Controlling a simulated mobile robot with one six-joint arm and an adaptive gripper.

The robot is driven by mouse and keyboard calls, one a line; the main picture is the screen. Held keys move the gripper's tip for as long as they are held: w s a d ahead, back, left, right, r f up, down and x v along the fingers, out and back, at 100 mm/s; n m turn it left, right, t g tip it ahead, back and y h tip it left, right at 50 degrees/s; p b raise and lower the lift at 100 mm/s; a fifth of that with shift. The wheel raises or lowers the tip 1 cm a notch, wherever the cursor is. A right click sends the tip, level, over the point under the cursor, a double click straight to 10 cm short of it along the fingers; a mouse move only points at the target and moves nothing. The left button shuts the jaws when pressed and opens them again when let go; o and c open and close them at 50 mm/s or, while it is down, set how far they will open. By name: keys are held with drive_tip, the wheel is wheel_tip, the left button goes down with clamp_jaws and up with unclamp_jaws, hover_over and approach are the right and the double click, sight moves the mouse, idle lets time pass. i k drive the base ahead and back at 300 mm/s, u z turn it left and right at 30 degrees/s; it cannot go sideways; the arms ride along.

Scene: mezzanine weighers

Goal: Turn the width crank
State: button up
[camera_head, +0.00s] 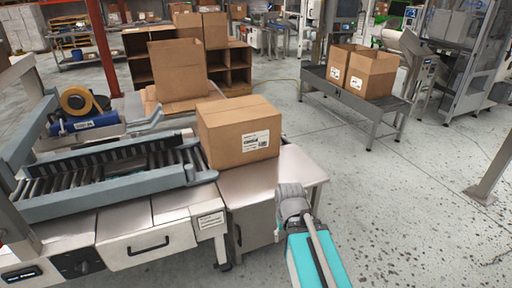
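I cannot make out a width crank for certain. The carton sealer stands at the left, with a grey-blue side rail (120,190) along its roller bed (95,172). A blue tape head with a brown tape roll (77,101) sits above the rollers. A black bar-shaped handle (148,247) is on the sealer's front panel; it looks like a pull, but I cannot tell if it turns. My arm, teal with a grey joint, rises from the bottom edge right of the sealer. My gripper's fingers do not show.
A closed labelled carton (240,132) stands on the steel end table (262,185), just beyond the rollers. Behind is a wooden shelf (238,75) with cartons. Two open cartons stand on a conveyor (352,98) at the back right. The grey floor (425,200) at the right is clear.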

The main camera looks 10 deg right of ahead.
sight(84, 266)
drive_tip(key=u, duration=0.1)
drive_tip(key=i, duration=0.95)
drive_tip(key=z, duration=0.05)
